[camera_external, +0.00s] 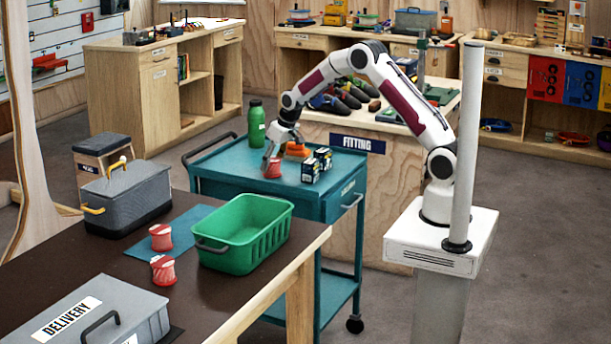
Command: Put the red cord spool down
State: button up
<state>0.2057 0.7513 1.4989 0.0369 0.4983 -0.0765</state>
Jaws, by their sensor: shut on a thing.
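A red cord spool (273,168) is at the front left part of the teal cart's top (225,167). My gripper (274,153) reaches down over it from above and is shut on it. The spool looks upright and very close to the cart top; I cannot tell whether it touches. Two more red and white spools stand on the dark table: one (160,238) on a blue mat (190,232), the other (163,271) nearer the front.
An orange object (297,150) and dark blue boxes (311,170) sit right of the held spool. A green bottle (256,122) stands at the cart's back. A green basket (245,235) and a grey toolbox (125,197) are on the table. The cart's left part is clear.

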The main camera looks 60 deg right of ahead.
dwell(0.3)
jog(key=o, duration=1.2)
jog(key=shift+f, duration=0.1)
jog(key=shift+c, duration=0.2)
jog(key=v, duration=1.2)
